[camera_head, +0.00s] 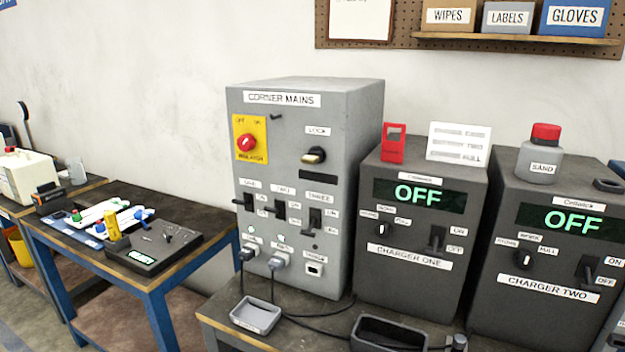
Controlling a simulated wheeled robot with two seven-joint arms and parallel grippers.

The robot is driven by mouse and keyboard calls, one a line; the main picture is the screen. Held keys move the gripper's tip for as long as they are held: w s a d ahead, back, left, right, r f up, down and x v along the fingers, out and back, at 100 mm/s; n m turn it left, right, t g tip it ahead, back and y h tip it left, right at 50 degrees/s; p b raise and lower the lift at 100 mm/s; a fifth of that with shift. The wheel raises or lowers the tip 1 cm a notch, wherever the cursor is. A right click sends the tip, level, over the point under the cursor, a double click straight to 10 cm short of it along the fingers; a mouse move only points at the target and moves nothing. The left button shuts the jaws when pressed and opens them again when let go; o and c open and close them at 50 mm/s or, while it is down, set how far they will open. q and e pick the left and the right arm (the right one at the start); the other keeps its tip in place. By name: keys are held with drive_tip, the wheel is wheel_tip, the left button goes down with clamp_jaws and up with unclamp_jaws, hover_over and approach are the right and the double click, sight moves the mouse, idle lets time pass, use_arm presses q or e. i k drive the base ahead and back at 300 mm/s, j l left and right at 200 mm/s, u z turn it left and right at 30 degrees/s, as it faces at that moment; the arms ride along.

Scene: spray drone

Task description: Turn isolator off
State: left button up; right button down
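The isolator (246,142) is a red rotary knob on a yellow plate with small lettering at its upper left and upper right. It sits at the upper left of the front of the grey box labelled CORNER MAINS (290,180). The knob's exact pointing direction is too small to tell. A lock with a dark and brass knob (314,156) is to its right. Several black lever switches, one in the middle (280,212), are below. Nothing covers the isolator. Neither of my grippers is in view.
Two dark chargers, CHARGER ONE (405,285) and CHARGER TWO (535,312), stand right of the box, with displays reading OFF. A red tag (393,143) and a white sign (459,145) stand on top. Small trays and cables lie in front. A blue-framed table (75,245) is at left.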

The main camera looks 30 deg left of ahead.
sight(246, 142)
drive_tip(key=u, duration=1.25)
